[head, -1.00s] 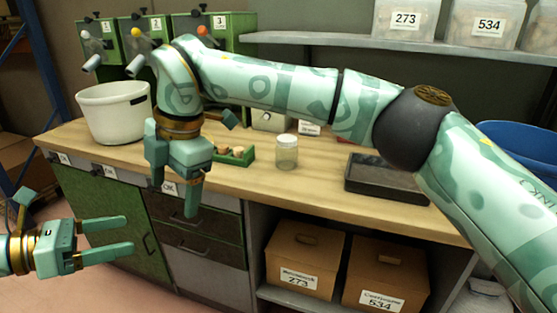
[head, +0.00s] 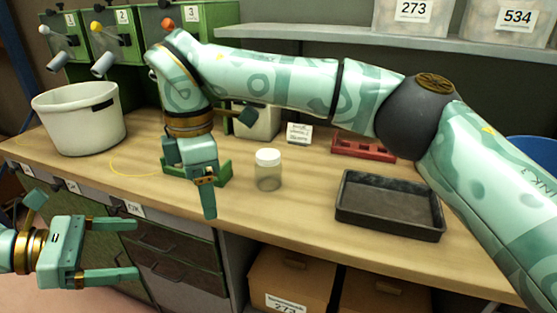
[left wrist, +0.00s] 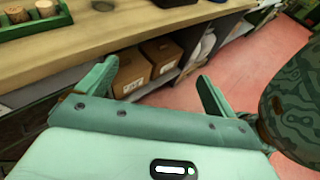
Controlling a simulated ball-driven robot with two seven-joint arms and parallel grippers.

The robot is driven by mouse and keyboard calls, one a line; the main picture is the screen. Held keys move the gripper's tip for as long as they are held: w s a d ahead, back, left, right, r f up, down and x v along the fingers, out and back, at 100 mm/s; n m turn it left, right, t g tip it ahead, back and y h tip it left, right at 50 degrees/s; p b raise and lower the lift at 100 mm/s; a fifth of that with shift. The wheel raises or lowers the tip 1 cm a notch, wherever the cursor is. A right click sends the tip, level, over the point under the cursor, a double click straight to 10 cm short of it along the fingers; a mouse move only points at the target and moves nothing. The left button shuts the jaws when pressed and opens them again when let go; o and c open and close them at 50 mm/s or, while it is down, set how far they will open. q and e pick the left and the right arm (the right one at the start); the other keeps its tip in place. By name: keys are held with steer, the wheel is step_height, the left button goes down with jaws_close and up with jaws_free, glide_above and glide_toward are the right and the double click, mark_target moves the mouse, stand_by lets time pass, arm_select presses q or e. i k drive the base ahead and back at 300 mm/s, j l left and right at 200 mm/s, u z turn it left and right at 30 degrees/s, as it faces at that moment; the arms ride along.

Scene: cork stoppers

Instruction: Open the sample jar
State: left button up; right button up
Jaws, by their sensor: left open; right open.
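The sample jar (head: 268,178) is clear glass with a white lid (head: 268,157) on top. It stands upright on the wooden bench near the middle of the head view. My right gripper (head: 206,197) is open and empty, pointing down, to the left of the jar and apart from it. It partly hides a small green tray (head: 223,173). My left gripper (head: 138,248) is open and empty in front of the bench at lower left, far from the jar. The left wrist view shows its spread fingers (left wrist: 155,85) with nothing between them.
A black tray (head: 390,225) lies right of the jar, and a red rack (head: 362,148) behind it. A white pot (head: 80,118) stands at left. Green dispensers (head: 120,40) line the back. In the left wrist view, corks (left wrist: 45,8) sit in the green tray (left wrist: 35,26).

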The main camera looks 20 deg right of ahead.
mark_target(268, 179)
steer(key=i+l, duration=0.75)
